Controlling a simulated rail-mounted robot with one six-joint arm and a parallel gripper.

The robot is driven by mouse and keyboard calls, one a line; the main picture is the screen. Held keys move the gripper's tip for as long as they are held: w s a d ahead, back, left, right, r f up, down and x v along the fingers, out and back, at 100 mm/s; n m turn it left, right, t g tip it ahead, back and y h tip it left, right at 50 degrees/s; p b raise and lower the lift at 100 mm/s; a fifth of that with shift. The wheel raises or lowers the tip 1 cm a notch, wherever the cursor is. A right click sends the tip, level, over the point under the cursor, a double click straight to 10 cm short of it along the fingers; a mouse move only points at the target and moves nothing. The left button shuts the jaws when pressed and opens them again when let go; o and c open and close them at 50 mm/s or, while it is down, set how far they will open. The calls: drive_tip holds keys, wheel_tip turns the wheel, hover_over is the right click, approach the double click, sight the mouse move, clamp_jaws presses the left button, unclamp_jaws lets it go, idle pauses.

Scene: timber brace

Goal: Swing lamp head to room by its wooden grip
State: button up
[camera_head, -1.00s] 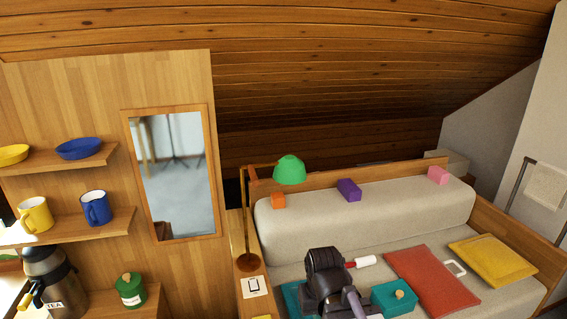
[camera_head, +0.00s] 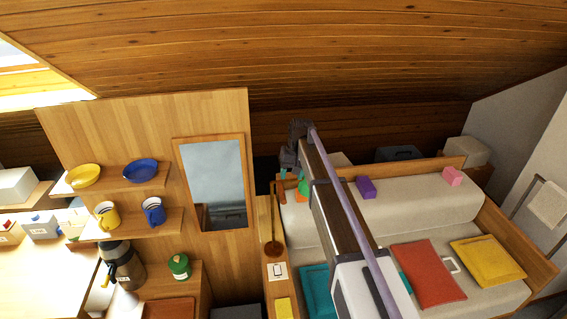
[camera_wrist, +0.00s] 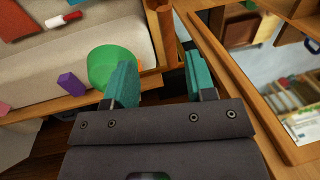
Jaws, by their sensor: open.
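The lamp's green shade (camera_head: 304,187) is at the near end of the bench backrest, partly hidden by my arm. Its thin brown post (camera_head: 274,220) rises from a round base (camera_head: 272,248). In the wrist view the shade (camera_wrist: 104,68) is just beside and partly behind the left finger, outside the gap between the fingers. My gripper (camera_wrist: 160,72) has its two teal fingers apart and nothing held between them. In the head view my arm reaches across the couch to the lamp and hides much of it. I cannot clearly pick out the wooden grip.
A framed mirror (camera_head: 216,182) is close to the right of my gripper in the wrist view. A purple block (camera_head: 366,187) and a pink block (camera_head: 452,176) sit on the couch bolster. Red (camera_head: 428,274) and yellow (camera_head: 490,260) cushions lie on the seat. The sloping wooden ceiling is above.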

sight(283, 193)
drive_tip(key=w+a+f+b, duration=0.1)
drive_tip(key=f+b, duration=0.3)
drive_tip(key=a+f+b, duration=0.1)
drive_tip(key=f+b, duration=0.2)
drive_tip(key=b, duration=0.1)
drive_tip(key=w+f+b, duration=0.1)
drive_tip(key=f+b, duration=0.3)
drive_tip(key=shift+w+a+f, duration=0.3)
drive_tip(key=shift+a, duration=0.1)
drive_tip(key=shift+r, duration=0.1)
drive_tip(key=shift+r, duration=0.1)
drive_tip(key=shift+c, duration=0.2)
clamp_jaws()
